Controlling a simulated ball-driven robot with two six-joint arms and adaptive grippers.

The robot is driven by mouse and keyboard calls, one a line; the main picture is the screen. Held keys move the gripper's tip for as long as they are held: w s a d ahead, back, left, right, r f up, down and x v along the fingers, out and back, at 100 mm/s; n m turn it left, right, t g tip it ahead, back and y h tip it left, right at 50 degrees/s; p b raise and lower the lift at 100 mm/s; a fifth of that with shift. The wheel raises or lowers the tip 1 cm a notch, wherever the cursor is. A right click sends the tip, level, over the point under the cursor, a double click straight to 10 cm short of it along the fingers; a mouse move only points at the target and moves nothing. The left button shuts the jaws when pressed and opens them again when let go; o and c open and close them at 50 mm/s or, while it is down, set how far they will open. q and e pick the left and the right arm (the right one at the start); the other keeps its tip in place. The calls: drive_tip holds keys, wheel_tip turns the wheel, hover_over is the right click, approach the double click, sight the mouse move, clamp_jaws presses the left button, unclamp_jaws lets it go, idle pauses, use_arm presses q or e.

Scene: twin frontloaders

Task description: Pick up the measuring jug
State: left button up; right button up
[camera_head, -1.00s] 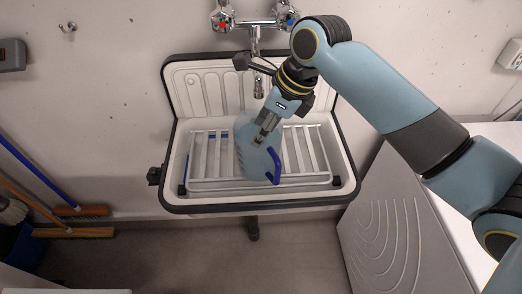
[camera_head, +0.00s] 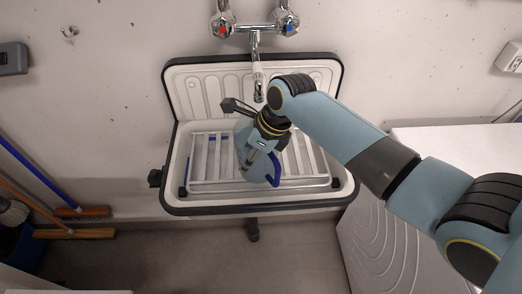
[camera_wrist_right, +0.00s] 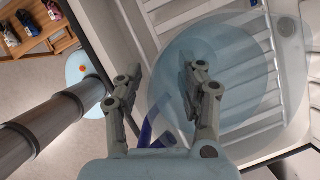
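The measuring jug (camera_head: 241,150) is translucent pale blue with a dark blue handle (camera_head: 275,172). It sits on the metal rack in the sink; my right gripper hides part of it. My right gripper (camera_head: 250,168) points down over the jug, near its handle. In the right wrist view its two fingers (camera_wrist_right: 166,72) are spread apart, with the jug (camera_wrist_right: 238,85) seen beyond them and the dark blue handle (camera_wrist_right: 149,132) low between them. I cannot tell whether the fingers touch the jug. My left gripper is not in view.
The white sink (camera_head: 177,150) has a dark rim and a raised back. A tap (camera_head: 257,70) hangs over it, close behind my right arm. A white panel (camera_head: 375,245) stands at the right. Brooms (camera_head: 75,233) lean at the left.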

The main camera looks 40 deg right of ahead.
clamp_jaws()
drive_tip(key=shift+w+r, duration=0.1)
drive_tip(key=shift+w, duration=0.05)
idle(0.4)
